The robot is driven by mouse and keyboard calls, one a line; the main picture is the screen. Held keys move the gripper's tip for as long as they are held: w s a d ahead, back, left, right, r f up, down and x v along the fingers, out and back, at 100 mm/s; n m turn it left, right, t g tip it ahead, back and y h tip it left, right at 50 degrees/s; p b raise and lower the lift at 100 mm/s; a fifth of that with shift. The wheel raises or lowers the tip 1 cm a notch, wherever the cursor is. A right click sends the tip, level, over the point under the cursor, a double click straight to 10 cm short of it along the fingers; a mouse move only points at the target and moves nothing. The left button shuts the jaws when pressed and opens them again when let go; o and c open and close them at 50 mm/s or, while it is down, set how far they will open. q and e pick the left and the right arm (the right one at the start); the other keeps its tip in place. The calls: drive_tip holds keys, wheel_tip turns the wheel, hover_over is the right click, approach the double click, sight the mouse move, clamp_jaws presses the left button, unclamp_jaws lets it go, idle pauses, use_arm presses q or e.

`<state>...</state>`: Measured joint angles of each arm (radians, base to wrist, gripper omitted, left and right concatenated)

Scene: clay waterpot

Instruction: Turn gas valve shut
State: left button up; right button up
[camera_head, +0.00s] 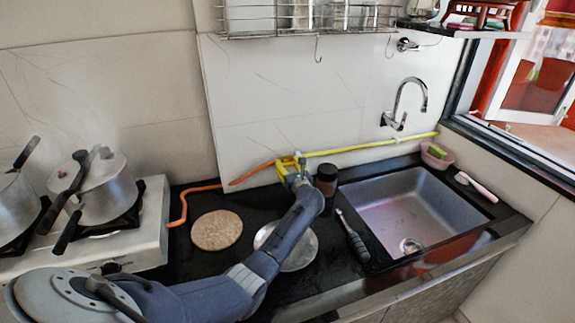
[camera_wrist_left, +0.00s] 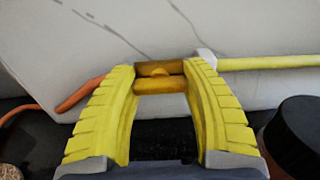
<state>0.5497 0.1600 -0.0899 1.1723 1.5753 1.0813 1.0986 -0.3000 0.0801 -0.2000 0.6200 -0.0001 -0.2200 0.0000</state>
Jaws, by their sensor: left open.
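The gas valve (camera_wrist_left: 158,78) is a small yellow-orange fitting on the wall, with a short yellow bar across its front in the left wrist view. It sits between the orange hose (camera_head: 252,172) and the yellow gas pipe (camera_head: 375,146). My left gripper (camera_head: 288,163) is at the valve, and its yellow fingers also show in the left wrist view (camera_wrist_left: 161,85). The fingers are open, one on each side of the valve. I cannot tell whether either finger touches it. In the head view my gripper largely hides the valve. My right gripper is not in view.
A dark-lidded jar (camera_head: 326,180) stands close to the right of my left gripper. A round cork mat (camera_head: 216,230) and a metal plate (camera_head: 300,250) lie on the black counter. A stove with pots (camera_head: 105,190) is left, a sink (camera_head: 415,215) right.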

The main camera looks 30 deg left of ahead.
use_arm(q)
drive_tip(key=shift+r, duration=0.1)
drive_tip(key=c, duration=0.6)
drive_tip(key=shift+r, duration=0.1)
clamp_jaws()
drive_tip(key=shift+r, duration=0.1)
